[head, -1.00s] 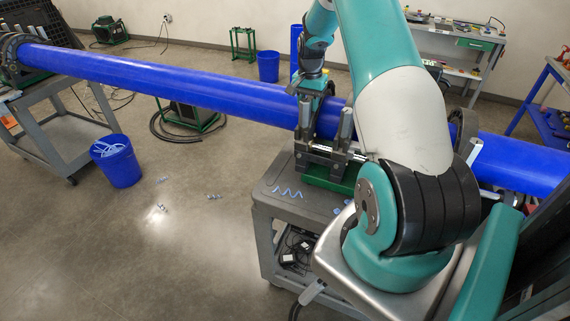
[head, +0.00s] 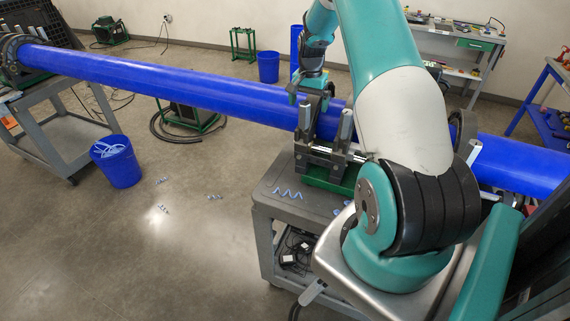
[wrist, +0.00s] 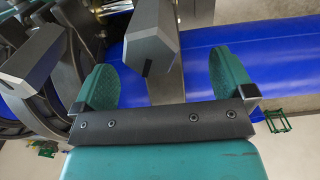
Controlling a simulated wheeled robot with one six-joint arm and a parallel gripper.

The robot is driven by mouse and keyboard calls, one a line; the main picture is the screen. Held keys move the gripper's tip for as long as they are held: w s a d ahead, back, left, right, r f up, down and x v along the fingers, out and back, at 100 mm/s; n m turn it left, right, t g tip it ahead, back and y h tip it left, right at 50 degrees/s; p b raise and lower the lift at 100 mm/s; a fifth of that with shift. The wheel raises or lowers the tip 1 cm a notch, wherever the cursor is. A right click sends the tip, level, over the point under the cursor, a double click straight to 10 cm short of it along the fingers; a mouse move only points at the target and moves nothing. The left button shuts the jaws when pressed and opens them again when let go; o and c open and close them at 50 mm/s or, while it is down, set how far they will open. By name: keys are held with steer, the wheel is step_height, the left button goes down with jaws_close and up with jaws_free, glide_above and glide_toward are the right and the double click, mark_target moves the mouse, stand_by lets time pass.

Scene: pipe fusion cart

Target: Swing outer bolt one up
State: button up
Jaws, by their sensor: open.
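My gripper (wrist: 163,62) is open in the wrist view, with its two teal fingers apart. A grey, block-headed metal bolt (wrist: 152,38) stands between the fingers, with visible gaps on both sides. A second similar grey bolt (wrist: 32,48) is at the left, outside the fingers. I cannot tell from a label which is outer bolt one. In the head view my gripper (head: 309,96) is above the clamp on the blue pipe (head: 200,88). Two upright grey posts (head: 345,127) show at the front of the clamp. The bolt between the fingers is hard to make out there.
The fusion machine's green base (head: 325,178) sits on a grey cart (head: 268,212). The long blue pipe crosses the scene and runs behind my arm. A blue bin (head: 117,165) stands on the floor at left. Blue shavings (head: 288,193) lie on the cart top.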

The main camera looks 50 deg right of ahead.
step_height(320, 180, up, 8)
steer(key=p, duration=0.4)
stand_by(0.6)
steer(key=s+a+r+n+t+y+b, duration=0.15)
steer(key=a+n+b, duration=0.85)
steer(key=a, duration=1.8)
steer(key=s+a+f+n+g+y+b, duration=0.1)
steer(key=s+a+f+n+b, duration=0.3)
steer(key=s+a, duration=1.6)
steer(key=s+n+y+b, duration=0.1)
steer(key=s+n+b, duration=0.2)
steer(key=n, duration=0.4)
steer(key=shift+s+a+f+y+b, duration=0.2)
steer(key=shift+a+y+b, duration=0.15)
steer(key=shift+b, duration=0.5)
